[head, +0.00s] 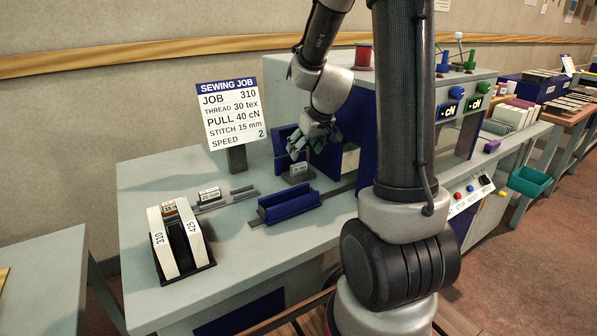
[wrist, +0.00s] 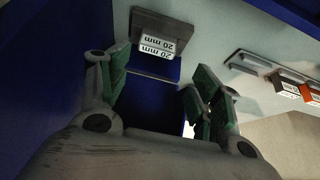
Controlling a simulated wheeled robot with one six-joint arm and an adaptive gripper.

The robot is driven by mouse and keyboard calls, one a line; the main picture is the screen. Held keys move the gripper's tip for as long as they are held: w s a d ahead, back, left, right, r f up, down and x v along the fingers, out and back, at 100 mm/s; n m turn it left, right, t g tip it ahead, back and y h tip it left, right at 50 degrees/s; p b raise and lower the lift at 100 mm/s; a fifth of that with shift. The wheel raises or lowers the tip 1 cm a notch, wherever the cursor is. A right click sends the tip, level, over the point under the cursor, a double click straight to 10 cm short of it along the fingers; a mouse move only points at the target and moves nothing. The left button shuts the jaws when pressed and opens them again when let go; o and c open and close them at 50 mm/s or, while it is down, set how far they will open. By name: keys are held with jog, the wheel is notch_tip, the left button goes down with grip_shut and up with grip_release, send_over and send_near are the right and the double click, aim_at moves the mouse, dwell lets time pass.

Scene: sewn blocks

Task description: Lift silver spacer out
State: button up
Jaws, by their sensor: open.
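The grey, silver-looking spacer (head: 297,180) has a white label that seems to read 20 mm. It sits at the blue sewing fixture, below my gripper (head: 312,146) in the head view. In the wrist view the spacer (wrist: 143,26) is at the top, beyond the fingertips, with a blue surface just below it. My gripper (wrist: 157,78) is open, with its green-padded fingers apart and nothing between them. The spacer is not between the fingers. Its lower part is hard to make out.
A blue channel block (head: 288,205) lies on the rail in front. A rack (head: 240,192) at left holds a labelled grey spacer (head: 209,197) and an orange one (head: 169,210). Blue walls (head: 350,160) are close to my gripper.

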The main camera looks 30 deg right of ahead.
aim_at(299, 164)
jog(key=x, duration=0.8)
jog(key=shift+d+f, duration=0.2)
jog(key=shift+d, duration=0.2)
jog(key=shift+s, duration=0.1)
jog(key=c, duration=0.8)
